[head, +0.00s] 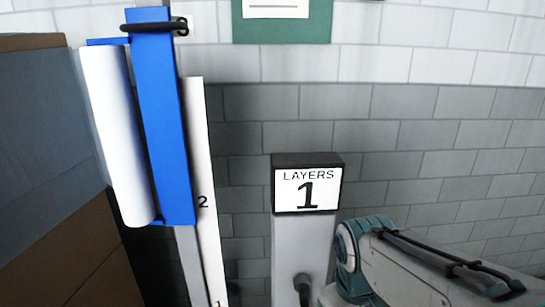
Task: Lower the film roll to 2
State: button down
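The white film roll (112,135) stands upright and slightly tilted at the left. It sits along the left side of a tall blue carriage (160,125) on a grey mast (188,262). A black loop (150,27) crosses the carriage near its top. A white scale strip (200,150) runs down behind the carriage's right side. The strip's mark 2 (203,202) is a little above the level of the carriage's bottom edge. The mark 1 (218,303) is at the picture's lower edge. My gripper is not in view; only part of my arm shows at the lower right.
A box sign (308,185) reading "LAYERS 1" stands on a pale post (299,245) with a dark knob (303,287). Large stacked boxes (45,150) fill the left edge. A grey and white brick wall (420,110) with a green board (280,28) closes the back.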

aim_at(150, 39)
jog(key=u, duration=1.25)
